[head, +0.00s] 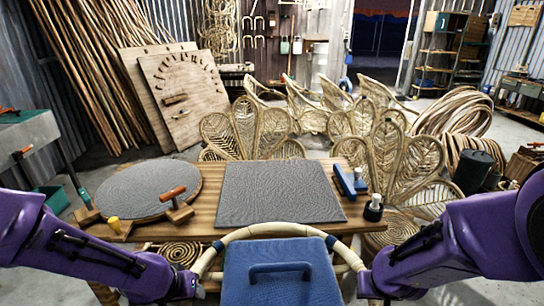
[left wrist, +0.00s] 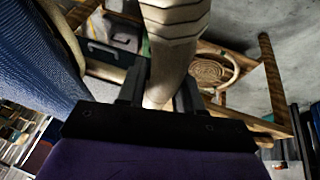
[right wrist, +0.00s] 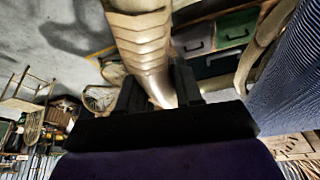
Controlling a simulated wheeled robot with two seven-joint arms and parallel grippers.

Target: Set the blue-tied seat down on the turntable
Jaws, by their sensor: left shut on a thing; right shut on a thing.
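The seat's curved rattan rim (head: 280,229), with blue ties, arches in front of the table at the bottom of the head view. My left gripper (head: 196,284) is shut on its left side, and the pale rattan shows between the fingers in the left wrist view (left wrist: 172,60). My right gripper (head: 364,284) is shut on its right side, also seen in the right wrist view (right wrist: 148,50). A blue block with a handle (head: 280,275) shows inside the rim; I cannot tell if it belongs to the seat. The round grey turntable (head: 148,188) is bare at the table's left.
A grey mat (head: 280,193) lies clear on the wooden table (head: 208,211). An orange-handled clamp (head: 176,203) and a yellow peg (head: 114,224) are at the turntable's front edge. A blue tool (head: 345,182) and a dark pot (head: 374,209) stand right. Woven chair backs (head: 250,132) stand behind.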

